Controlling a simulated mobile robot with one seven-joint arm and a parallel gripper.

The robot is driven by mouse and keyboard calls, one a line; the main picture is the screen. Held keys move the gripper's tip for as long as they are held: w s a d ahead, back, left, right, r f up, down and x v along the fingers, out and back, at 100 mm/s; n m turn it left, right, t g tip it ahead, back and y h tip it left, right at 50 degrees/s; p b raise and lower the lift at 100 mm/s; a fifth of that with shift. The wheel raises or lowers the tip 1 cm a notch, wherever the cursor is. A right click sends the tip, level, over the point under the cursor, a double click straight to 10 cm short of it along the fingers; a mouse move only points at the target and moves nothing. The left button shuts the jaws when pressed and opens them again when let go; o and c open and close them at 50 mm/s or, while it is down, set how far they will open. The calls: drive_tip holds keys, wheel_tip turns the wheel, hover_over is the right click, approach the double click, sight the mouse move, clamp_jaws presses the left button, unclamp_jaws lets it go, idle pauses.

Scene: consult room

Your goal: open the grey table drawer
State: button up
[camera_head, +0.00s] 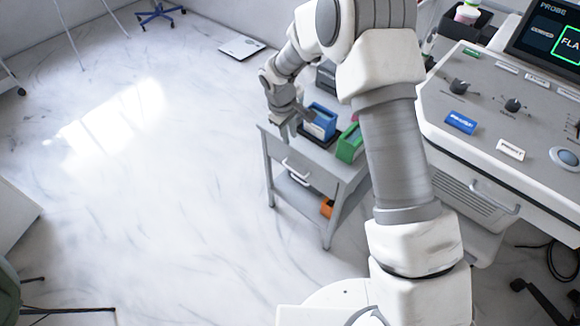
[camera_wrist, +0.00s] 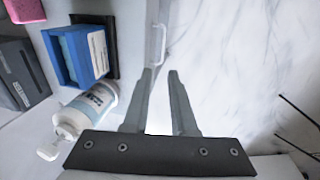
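The small grey table (camera_head: 345,172) stands left of the console, with its drawer front (camera_head: 283,155) facing the open floor. The drawer looks shut. A pale bar handle (camera_head: 297,171) is on the front; the handle also shows in the wrist view (camera_wrist: 158,45), just beyond my fingertips. My gripper (camera_head: 288,136) hangs pointing down by the table's front edge, above the handle. In the wrist view my gripper (camera_wrist: 160,73) is open, with a clear gap between its fingers. The handle lies slightly left of the gap's middle; I cannot tell any contact.
A blue box (camera_head: 320,122) and a green box (camera_head: 350,143) stand on the tabletop. A bottle (camera_wrist: 88,108) lies near my left finger in the wrist view. An orange object (camera_head: 327,207) is on the lower shelf. The console (camera_head: 500,120) is at right; the floor in front is clear.

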sight(294, 171)
drive_tip(key=w+f+b, duration=0.1)
drive_tip(key=f, duration=0.5)
drive_tip(key=f+b, duration=0.1)
drive_tip(key=f, duration=0.5)
drive_tip(key=w+d+f+b, duration=0.1)
drive_tip(key=f+b, duration=0.1)
drive_tip(key=f, duration=0.5)
drive_tip(key=shift+w+d, duration=0.1)
drive_tip(key=shift+w, duration=0.25)
clamp_jaws()
idle(0.5)
